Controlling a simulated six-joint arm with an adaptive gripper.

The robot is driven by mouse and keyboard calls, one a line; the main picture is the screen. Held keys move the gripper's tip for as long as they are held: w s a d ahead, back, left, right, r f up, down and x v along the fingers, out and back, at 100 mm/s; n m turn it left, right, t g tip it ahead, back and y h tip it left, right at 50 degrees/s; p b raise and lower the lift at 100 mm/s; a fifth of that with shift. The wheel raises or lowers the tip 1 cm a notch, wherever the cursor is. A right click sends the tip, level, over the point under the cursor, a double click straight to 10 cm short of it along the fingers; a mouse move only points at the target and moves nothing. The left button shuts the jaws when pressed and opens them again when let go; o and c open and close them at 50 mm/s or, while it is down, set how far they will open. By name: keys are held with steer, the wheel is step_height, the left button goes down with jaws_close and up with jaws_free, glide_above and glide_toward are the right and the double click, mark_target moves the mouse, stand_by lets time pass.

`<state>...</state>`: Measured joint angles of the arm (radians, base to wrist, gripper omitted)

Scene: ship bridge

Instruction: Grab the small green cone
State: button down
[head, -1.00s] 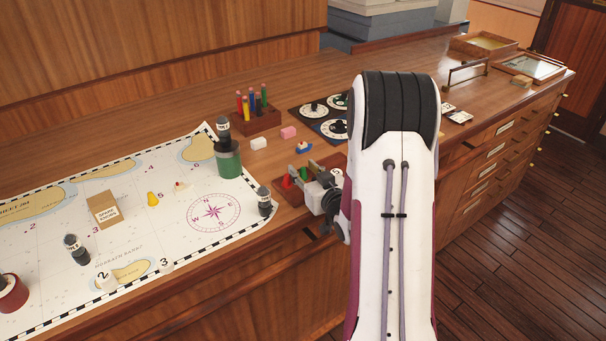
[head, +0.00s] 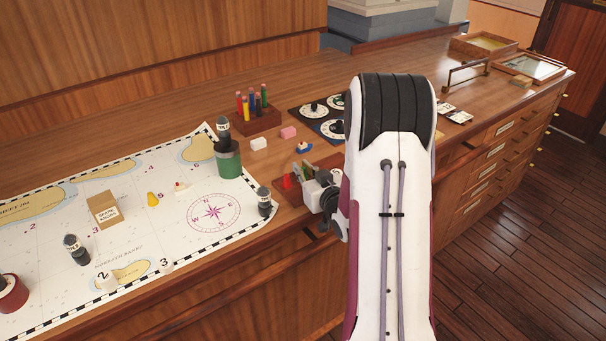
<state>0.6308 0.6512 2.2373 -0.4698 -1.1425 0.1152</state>
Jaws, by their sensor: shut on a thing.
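My gripper (head: 302,168) is low over the brown wooden tray (head: 282,195) near the front edge of the counter. Its fingers are shut on the small green cone (head: 303,173), which shows only as a sliver of green between them. A small red cone (head: 287,182) stands on the tray just left of the fingers. The right part of the tray is hidden behind my gripper and arm, and I cannot tell whether the green cone still touches the tray.
A blue toy boat (head: 304,148), a pink block (head: 288,132) and a white block (head: 259,143) lie behind the tray. A green cylinder (head: 229,162) stands on the chart (head: 140,230) to the left. A dial panel (head: 315,110) lies behind.

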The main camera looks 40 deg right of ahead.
mark_target(303, 168)
steer(key=shift+r, duration=0.15)
steer(key=shift+r, duration=4.85)
